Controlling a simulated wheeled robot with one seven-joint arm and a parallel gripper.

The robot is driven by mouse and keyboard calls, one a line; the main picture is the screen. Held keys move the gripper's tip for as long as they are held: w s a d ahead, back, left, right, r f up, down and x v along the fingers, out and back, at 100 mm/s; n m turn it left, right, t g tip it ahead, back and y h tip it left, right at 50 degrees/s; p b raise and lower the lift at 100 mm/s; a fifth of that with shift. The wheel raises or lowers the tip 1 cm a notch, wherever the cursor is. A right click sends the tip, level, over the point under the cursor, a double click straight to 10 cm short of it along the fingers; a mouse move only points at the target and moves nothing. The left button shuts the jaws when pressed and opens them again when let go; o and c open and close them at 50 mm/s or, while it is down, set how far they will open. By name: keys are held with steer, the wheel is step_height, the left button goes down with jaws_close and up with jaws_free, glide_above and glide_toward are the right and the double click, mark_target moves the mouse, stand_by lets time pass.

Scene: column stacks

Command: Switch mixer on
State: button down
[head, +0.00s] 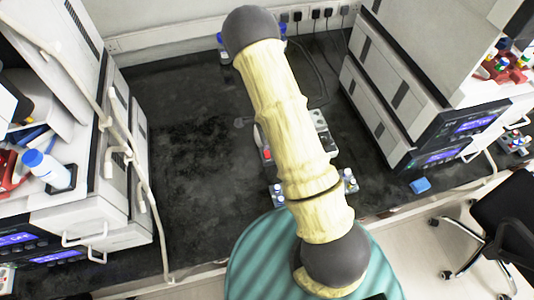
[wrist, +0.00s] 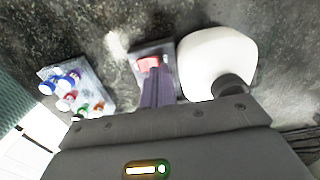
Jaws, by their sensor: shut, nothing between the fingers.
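The mixer shows in the wrist view as a small dark unit (wrist: 139,51) with a red switch (wrist: 148,63) on it. In the head view, its red part (head: 266,154) shows just left of my arm, and the rest is mostly hidden. My gripper (wrist: 153,75) is shut and empty. Its fingertips are at the near edge of the red switch in the wrist view; I cannot tell whether they touch it. My gripper is hidden behind my arm in the head view.
A white rounded object (wrist: 216,60) stands close to the right of my fingers. A rack (wrist: 85,75) of vials with coloured caps is at the left. Lab instruments flank the dark bench (head: 195,150), whose left middle is clear. A blue block (head: 420,185) lies at right.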

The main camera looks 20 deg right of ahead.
steer(key=shift+f+b, duration=0.7)
steer(key=shift+f, duration=0.3)
stand_by(0.7)
steer(key=shift+r+p, duration=2.25)
steer(key=shift+r, duration=0.35)
steer(key=s+r+n+t, duration=0.1)
steer(key=s+r+n, duration=0.6)
steer(key=r, duration=0.5)
steer(key=s+r+n+t, duration=0.1)
steer(key=s+r+n, duration=0.7)
steer(key=r+n, duration=0.3)
step_height(320, 180, up, 2)
steer(key=shift+s+t, duration=0.15)
steer(key=shift+t, duration=0.15)
